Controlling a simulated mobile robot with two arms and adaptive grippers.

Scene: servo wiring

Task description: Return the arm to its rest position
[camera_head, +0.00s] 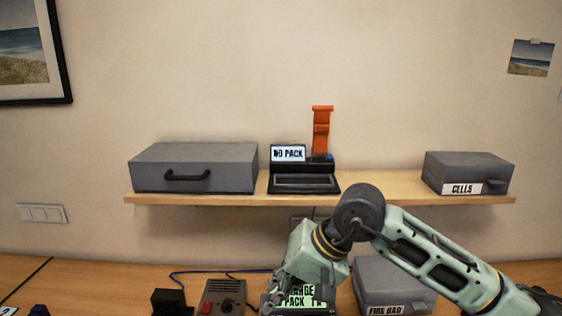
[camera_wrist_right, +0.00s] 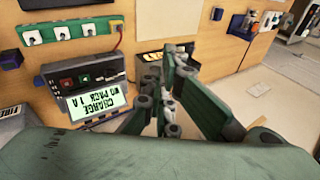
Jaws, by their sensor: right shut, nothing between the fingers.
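My right arm (camera_head: 435,258) comes in from the lower right of the head view, with its elbow bent above the desk. My right gripper (camera_head: 272,303) hangs down at the bottom edge, partly cut off and in front of the charger. My left gripper is not in view.
A wall shelf (camera_head: 375,196) holds a grey case (camera_head: 220,165), a black device reading NO PACK (camera_head: 303,180) with an orange part upright behind it, and a CELLS box (camera_head: 470,170). A FIRE BAG box (camera_head: 385,285) and a grey-brown meter (camera_head: 224,297) stand on the desk near my gripper.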

